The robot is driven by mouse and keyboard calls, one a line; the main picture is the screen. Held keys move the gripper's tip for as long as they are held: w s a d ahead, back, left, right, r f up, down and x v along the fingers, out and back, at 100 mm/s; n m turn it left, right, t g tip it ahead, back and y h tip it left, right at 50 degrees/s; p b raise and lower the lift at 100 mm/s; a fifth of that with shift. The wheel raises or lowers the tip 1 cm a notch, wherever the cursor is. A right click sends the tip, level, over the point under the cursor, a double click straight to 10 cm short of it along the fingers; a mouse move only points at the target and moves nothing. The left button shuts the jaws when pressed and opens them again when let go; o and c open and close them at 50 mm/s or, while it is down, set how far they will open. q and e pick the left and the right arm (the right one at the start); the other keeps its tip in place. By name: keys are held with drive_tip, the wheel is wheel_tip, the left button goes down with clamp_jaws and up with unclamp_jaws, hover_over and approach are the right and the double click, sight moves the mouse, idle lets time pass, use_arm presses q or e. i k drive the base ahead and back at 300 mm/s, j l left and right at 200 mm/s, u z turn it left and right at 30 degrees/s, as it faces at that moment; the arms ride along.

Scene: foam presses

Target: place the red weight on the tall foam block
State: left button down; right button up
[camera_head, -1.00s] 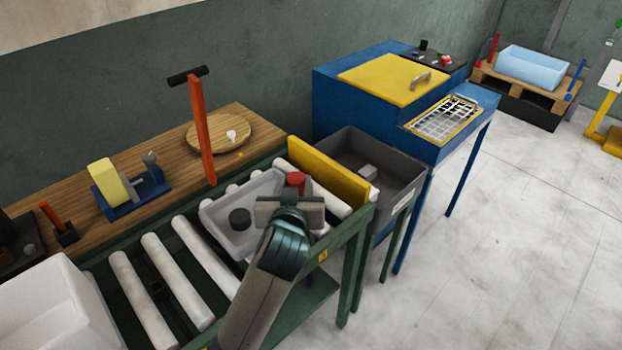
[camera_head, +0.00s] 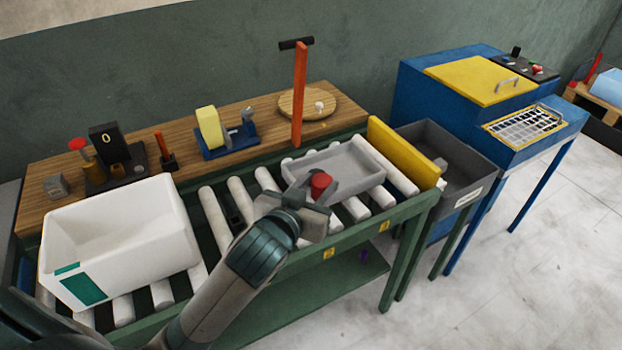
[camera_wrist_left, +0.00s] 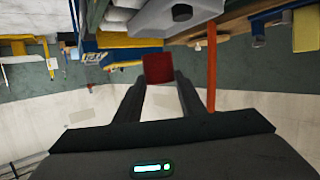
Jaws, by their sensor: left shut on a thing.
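The red weight (camera_head: 320,185) is a small red cylinder held in my left gripper (camera_head: 312,197), above the near edge of the grey tray (camera_head: 352,168). In the left wrist view the red weight (camera_wrist_left: 157,68) sits between the two fingertips. A yellow block (camera_head: 209,127), foam-like and upright, stands in a blue holder (camera_head: 228,146) on the wooden bench; it is the only thing I see resembling the tall foam block. It is left of and behind my gripper, well apart from it. My right gripper does not show.
A dark weight (camera_wrist_left: 182,12) lies in the tray, seen in the wrist view. An orange post (camera_head: 299,95) with a black crossbar rises at the bench's front edge. A white crate (camera_head: 122,225) sits on the rollers at left; a yellow board (camera_head: 404,153) stands at the right.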

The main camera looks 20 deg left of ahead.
sight(207, 111)
drive_tip(key=l+u, duration=0.1)
drive_tip(key=u, duration=0.5)
drive_tip(key=i+l+u, duration=0.25)
drive_tip(key=l, duration=0.15)
drive_tip(key=l+u, duration=0.2)
drive_tip(key=l, duration=0.25)
drive_tip(key=i+l+u, duration=0.1)
drive_tip(key=l+u, duration=0.15)
drive_tip(key=l, duration=0.2)
drive_tip(key=i+l+u, duration=0.1)
drive_tip(key=l, duration=1.15)
